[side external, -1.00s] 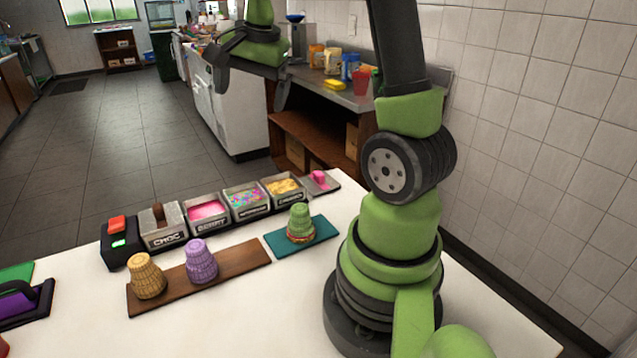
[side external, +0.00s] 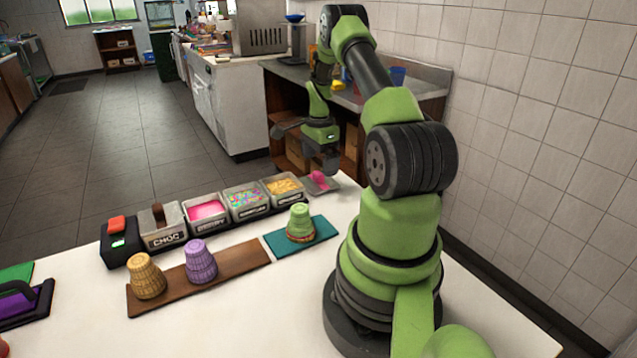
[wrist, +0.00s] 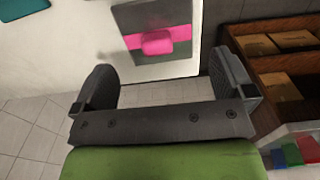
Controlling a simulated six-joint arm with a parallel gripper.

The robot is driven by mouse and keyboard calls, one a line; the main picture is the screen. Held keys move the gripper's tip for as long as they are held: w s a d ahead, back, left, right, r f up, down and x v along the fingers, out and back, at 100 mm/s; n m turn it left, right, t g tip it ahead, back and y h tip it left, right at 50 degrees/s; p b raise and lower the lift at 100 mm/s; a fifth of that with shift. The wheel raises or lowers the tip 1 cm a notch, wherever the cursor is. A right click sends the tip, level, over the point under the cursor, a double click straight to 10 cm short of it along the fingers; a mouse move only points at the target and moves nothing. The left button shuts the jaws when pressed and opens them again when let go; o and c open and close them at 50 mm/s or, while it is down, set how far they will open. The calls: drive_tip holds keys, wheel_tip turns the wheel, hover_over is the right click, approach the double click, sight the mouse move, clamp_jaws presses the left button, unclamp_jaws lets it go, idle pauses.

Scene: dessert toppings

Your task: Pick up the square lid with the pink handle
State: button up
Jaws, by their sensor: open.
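The square lid (wrist: 137,18) is grey with a pink band and a pink handle (wrist: 157,42). In the side view the lid (side external: 331,186) lies flat on the table at the far right end of the topping containers, its pink handle (side external: 318,178) on top. My gripper (side external: 303,150) is open and hangs above and beyond the lid, past the table edge. In the wrist view my gripper (wrist: 163,74) has its fingers wide apart with nothing between them, and the lid lies ahead of them, toward the top.
A row of topping containers (side external: 246,202) stands left of the lid. A teal board (side external: 321,231) bears a green cone, and a brown board (side external: 236,262) bears yellow and purple cones. A wooden shelf (wrist: 285,60) with boxes stands beyond the table.

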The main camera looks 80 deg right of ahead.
sight(319, 173)
drive_tip(key=f, duration=0.5)
drive_tip(key=shift+a, duration=0.2)
drive_tip(key=c, duration=0.6)
drive_tip(key=shift+r, duration=0.1)
drive_tip(key=shift+c, duration=0.3)
wheel_tip(319, 173, up, 8)
drive_tip(key=shift+w+r, duration=0.1)
drive_tip(key=w+a+r, duration=0.2)
drive_tip(key=w+a, duration=1.8)
drive_tip(key=shift+s+a+f, duration=0.1)
drive_tip(key=shift+s+f, duration=0.05)
drive_tip(key=shift+f, duration=1.15)
drive_tip(key=shift+s+a+f, duration=0.1)
drive_tip(key=shift+f, duration=1.15)
